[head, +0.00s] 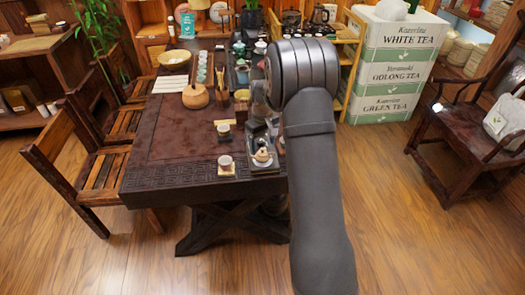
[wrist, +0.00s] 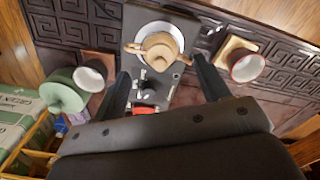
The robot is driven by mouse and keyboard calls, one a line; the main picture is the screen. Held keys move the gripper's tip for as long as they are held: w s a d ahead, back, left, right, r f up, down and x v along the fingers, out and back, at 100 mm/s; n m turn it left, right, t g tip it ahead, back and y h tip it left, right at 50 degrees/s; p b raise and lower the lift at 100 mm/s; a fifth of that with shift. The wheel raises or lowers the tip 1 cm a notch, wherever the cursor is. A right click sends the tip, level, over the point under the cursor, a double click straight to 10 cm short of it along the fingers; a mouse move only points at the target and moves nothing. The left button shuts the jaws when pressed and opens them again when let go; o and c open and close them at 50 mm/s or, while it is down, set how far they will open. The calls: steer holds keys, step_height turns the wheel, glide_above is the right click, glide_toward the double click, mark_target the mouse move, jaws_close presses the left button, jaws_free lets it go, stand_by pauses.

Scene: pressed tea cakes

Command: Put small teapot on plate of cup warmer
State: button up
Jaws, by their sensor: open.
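The small teapot (wrist: 163,46) is tan with a lid, a spout and a handle. It sits upright on the round pale plate (wrist: 146,31) of the dark cup warmer (wrist: 134,13). In the head view, the teapot (head: 262,156) and cup warmer (head: 268,169) are at the table's front right corner. My gripper (wrist: 161,67) is open in the wrist view. Its two dark fingers reach toward the teapot, one to each side, and the space between the fingertips looks empty. I cannot tell how high they are above it. My arm hides the gripper in the head view.
A cup (wrist: 247,67) on a wooden coaster stands close to one side of the cup warmer. A second cup (wrist: 92,73) and a green vessel (wrist: 62,92) are on the other side. Much of the brown table top (head: 165,130) is clear. Tea boxes (head: 392,75) stand behind.

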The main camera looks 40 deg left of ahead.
mark_target(263, 149)
step_height(263, 149, up, 7)
stand_by(0.3)
steer(key=shift+f, duration=4.2)
